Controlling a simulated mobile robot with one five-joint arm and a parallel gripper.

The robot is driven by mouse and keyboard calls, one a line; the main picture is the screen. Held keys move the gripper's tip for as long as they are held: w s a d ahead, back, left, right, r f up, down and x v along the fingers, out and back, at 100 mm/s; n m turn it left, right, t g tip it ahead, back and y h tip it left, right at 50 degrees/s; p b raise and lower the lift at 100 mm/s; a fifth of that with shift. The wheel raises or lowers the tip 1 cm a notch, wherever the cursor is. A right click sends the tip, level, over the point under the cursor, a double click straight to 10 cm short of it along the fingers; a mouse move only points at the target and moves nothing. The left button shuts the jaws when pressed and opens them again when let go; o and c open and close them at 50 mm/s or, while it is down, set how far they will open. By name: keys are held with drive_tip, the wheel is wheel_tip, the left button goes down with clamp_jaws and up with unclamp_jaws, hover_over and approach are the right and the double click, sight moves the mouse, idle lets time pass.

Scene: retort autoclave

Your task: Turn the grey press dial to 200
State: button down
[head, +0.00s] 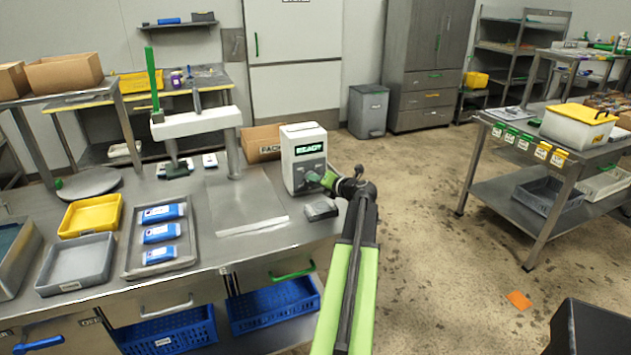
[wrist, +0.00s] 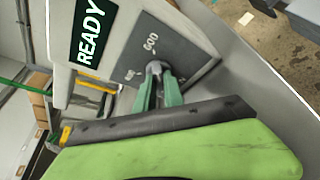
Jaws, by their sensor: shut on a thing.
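The press control box (head: 293,172) stands at the right end of the steel bench, and its green display (head: 309,148) reads READY. The display also shows in the wrist view (wrist: 91,36). In the wrist view, the grey press dial (wrist: 154,67) sits on a dark grey plate (wrist: 186,56). A mark that looks like 600 is printed beside the dial, and another mark at its left is too blurred to read. My gripper (wrist: 158,84) is shut on the dial, with a finger on either side. In the head view my gripper (head: 318,179) reaches the box front and hides the dial.
A small dark grey block (head: 321,209) lies on the bench just below my gripper. The press arm (head: 196,122) and a tray with blue packs (head: 129,262) are to the left.

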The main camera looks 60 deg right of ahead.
drive_tip(key=n, duration=0.1)
drive_tip(key=n+g+h+p, duration=0.1)
drive_tip(key=n+p, duration=0.1)
drive_tip(key=shift+w+a+r+g, duration=0.15)
drive_tip(key=shift+a+g, duration=0.1)
drive_tip(key=shift+g, duration=0.15)
drive_tip(key=n+g+h, duration=0.1)
drive_tip(key=n, duration=0.1)
drive_tip(key=n+g+h, duration=0.1)
drive_tip(key=n+h, duration=0.1)
drive_tip(key=shift+a+n, duration=0.2)
drive_tip(key=shift+n, duration=0.1)
drive_tip(key=n, duration=0.1)
drive_tip(key=n+h+b, duration=0.1)
drive_tip(key=shift+w+a+f+n+g, duration=0.1)
drive_tip(key=shift+w+f+n+g, duration=0.05)
drive_tip(key=shift+f+n+g, duration=0.2)
drive_tip(key=shift+f+n+g+h+b, duration=0.15)
drive_tip(key=shift+n+g+h+b, duration=0.1)
drive_tip(key=shift+n+h+b, duration=0.85)
drive_tip(key=n+h+b, duration=0.1)
drive_tip(key=n+b, duration=0.1)
drive_tip(key=n, duration=0.1)
drive_tip(key=shift+a, duration=0.1)
drive_tip(key=shift+n+h+b, duration=0.35)
drive_tip(key=shift+h+b, duration=0.05)
drive_tip(key=shift+b, duration=0.1)
